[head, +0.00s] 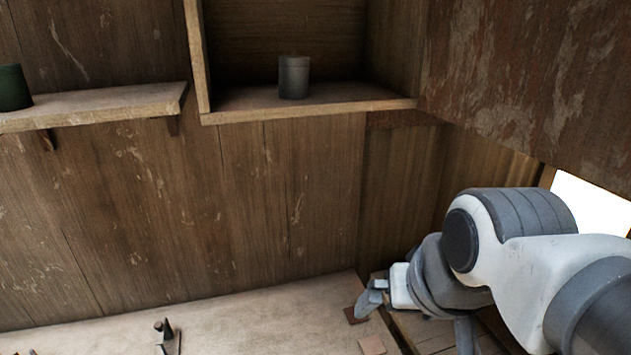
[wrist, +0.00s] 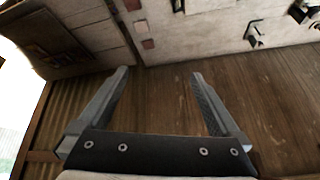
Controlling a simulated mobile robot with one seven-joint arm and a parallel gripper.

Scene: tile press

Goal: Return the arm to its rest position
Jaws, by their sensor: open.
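My gripper (wrist: 160,85) shows in the wrist view with its two fingers wide apart and nothing between them. In the head view my gripper (head: 366,298) is at the lower right, at the end of my white and grey arm, above the right end of the bench. The fingers are partly hidden there by the arm.
A pale workbench (head: 270,315) runs along the plank wall, with small square tiles (head: 371,345) at its right end and a small dark tool (head: 168,335) on it. A grey canister (head: 294,77) stands in the open cabinet (head: 310,108). A green canister (head: 13,88) stands on the left shelf (head: 110,103).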

